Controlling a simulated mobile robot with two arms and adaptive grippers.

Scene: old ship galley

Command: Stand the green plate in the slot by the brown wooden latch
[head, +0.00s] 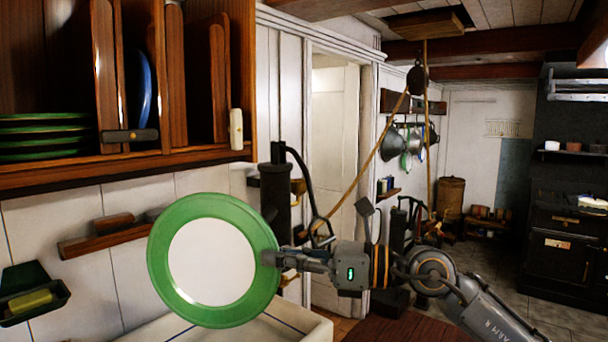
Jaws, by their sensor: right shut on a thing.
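My right gripper (272,259) is shut on the right rim of a green plate (167,283) with a white centre. It holds the plate up, its face toward me, below the wooden rack (40,181) and apart from it. The rack has upright slots between wooden dividers (104,60). A dark latch (130,136) with a brass-coloured knob sits on its front edge, below a slot with a blue plate (145,90). A cream latch (236,129) sits by the rightmost slot. I cannot clearly tell a brown latch. My left gripper is out of view.
Several green plates (45,137) lie stacked in the rack's left bay. Under the rack are a small wooden wall shelf (90,243), a soap dish (30,305) and a pale basin edge (318,330). A rope (372,160) hangs to the right. The floor at right is partly open.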

